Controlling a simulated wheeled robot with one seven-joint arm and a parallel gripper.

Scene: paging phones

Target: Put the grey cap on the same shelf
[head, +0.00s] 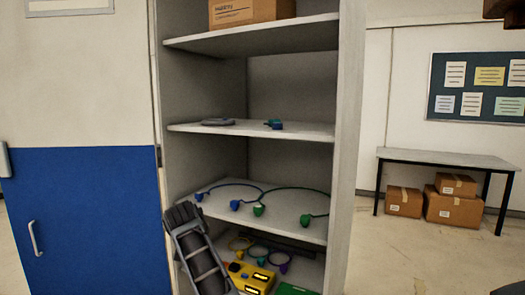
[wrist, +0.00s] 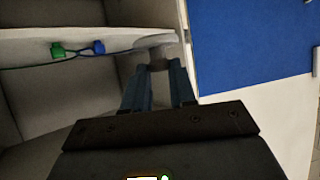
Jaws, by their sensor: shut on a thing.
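My gripper (head: 182,214) is at the left front of the third shelf (head: 285,207), beside the cabinet's left wall. In the wrist view my gripper (wrist: 159,70) is shut on a small grey thing, which looks like the grey cap (wrist: 158,63). It is at the shelf's edge; I cannot tell if it touches the shelf. In the head view the held thing is hidden or too dark to make out. The shelf above (head: 305,131) bears a flat grey thing (head: 217,122) and a small blue-green thing (head: 273,124).
Cables with blue (head: 235,205) and green (head: 258,209) ends lie on the third shelf. Below are a yellow box (head: 250,277) and more cables. A cardboard box (head: 250,12) stands on top. A blue and white door (head: 85,215) is at left. The upper shelf's middle is clear.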

